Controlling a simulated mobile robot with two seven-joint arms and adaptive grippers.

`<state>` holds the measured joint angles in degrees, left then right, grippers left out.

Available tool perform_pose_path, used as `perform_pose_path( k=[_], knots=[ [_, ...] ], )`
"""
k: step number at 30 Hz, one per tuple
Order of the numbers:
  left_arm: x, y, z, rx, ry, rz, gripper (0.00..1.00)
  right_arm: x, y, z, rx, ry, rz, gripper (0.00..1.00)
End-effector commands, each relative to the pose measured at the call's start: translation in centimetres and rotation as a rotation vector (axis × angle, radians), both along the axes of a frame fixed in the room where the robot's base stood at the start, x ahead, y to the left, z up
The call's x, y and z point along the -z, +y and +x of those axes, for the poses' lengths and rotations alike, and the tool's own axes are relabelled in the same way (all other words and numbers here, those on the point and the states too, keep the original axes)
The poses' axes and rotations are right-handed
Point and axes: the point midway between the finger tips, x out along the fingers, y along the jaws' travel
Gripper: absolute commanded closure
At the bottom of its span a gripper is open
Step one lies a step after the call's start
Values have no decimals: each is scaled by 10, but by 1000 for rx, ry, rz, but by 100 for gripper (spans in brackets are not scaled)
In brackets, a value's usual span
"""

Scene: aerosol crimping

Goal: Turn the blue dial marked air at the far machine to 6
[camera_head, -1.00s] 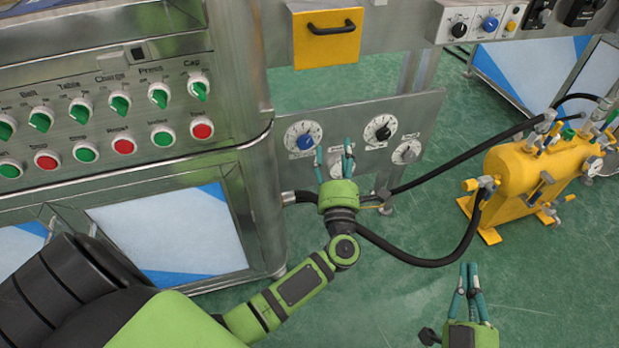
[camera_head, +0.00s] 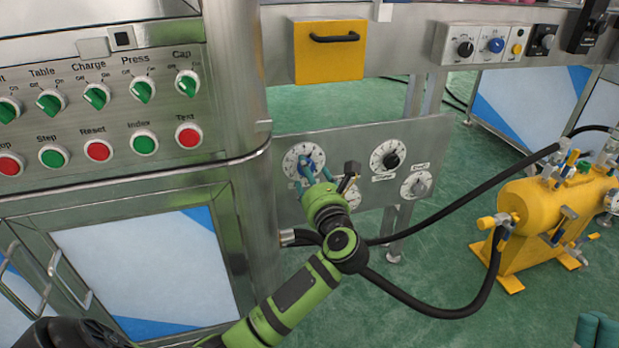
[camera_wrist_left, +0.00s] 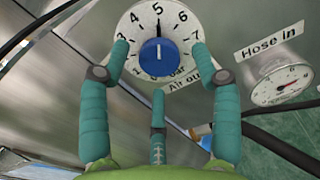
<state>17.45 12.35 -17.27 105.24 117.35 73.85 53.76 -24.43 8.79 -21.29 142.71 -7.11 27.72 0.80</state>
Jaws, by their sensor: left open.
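The blue dial (camera_head: 305,163) sits on a round white numbered plate on the low steel panel. In the left wrist view the blue knob (camera_wrist_left: 160,58) has its white line pointing up, close to the 5; the 6 is just right of that. An "Air out" label is partly hidden below it. My left gripper (camera_head: 308,172) is at the dial and partly covers it. In the left wrist view its teal fingers are open, one on each side of the knob, with a third below; contact is not clear. My right gripper (camera_head: 598,328) shows only its fingertips at the bottom right corner.
A black dial (camera_head: 390,158) and a gauge (camera_head: 416,185) are right of the blue dial. Black hoses (camera_head: 440,305) run to a yellow tank (camera_head: 555,205). A steel cabinet (camera_head: 150,265) stands left, a yellow drawer (camera_head: 330,62) above.

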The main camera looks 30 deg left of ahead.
Motion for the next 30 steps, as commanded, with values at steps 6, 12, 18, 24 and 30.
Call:
perform_pose_path(
  k=[6,12,18,24,30],
  knots=[
    [0,6,5,0,1,-1,36,1,-1,0,0,-9,7,100],
    [0,6,4,0,1,-1,56,1,-1,0,0,-8,6,100],
    [0,6,4,0,1,0,92,1,-1,0,0,-8,6,100],
    [0,6,4,0,6,2,93,0,-1,0,1,-6,4,100],
    [-1,6,4,-2,27,19,93,-4,2,3,5,16,-11,100]
  ],
)
